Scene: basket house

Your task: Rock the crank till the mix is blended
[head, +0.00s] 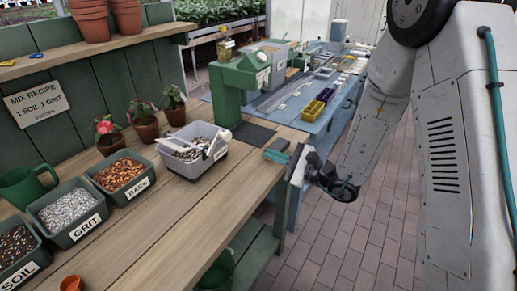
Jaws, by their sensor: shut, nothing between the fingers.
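A light grey tub (190,167) sits on the wooden bench, with a dark, pale-flecked mix (192,133) inside. A white bar with a raised handle, which looks like the crank (217,146), lies across the tub's right side. My gripper (272,151) has teal fingers and is shut and empty. It is over the bench's right edge, to the right of the tub and apart from the crank. How evenly the mix is blended is too small to tell.
Bins of soil (14,245), grit (68,208) and bark (121,172) line the bench's left side, with a green jug (24,186) and potted plants (143,120) behind. A green machine (237,77) stands beyond the tub. The front bench is mostly clear.

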